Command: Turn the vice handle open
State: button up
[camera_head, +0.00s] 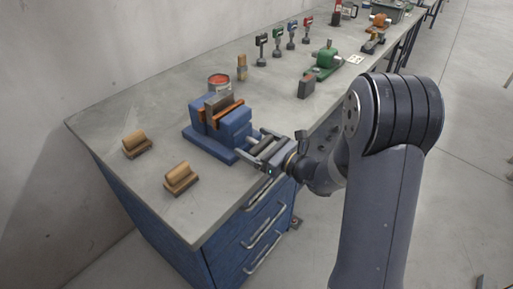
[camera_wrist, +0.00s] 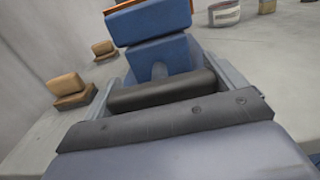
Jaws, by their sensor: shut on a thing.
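The blue vice (camera_head: 222,122) stands on the grey workbench, with orange-brown jaw faces and a grey block between them. It also shows at the top of the wrist view (camera_wrist: 155,38). My gripper (camera_head: 257,147) is at the front side of the vice, over the bench edge.
Two wooden brushes, one at the left (camera_head: 137,144) and one nearer the front (camera_head: 181,179), lie on the workbench (camera_head: 110,115). A red-labelled can (camera_head: 219,84) stands behind the vice. A green tool (camera_head: 326,62) and several small gauges stand further back. Blue drawers (camera_head: 262,235) with handles are below.

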jog(key=o, duration=0.7)
jog(key=b+v, duration=0.1)
jog(key=v, duration=1)
jog(key=shift+a, duration=0.1)
jog(key=p+x, duration=0.1)
jog(key=x, duration=1)
jog(key=shift+r, duration=0.1)
jog(key=shift+p, duration=0.45)
jog(key=shift+f+b, duration=0.2)
jog(key=shift+b, duration=0.35)
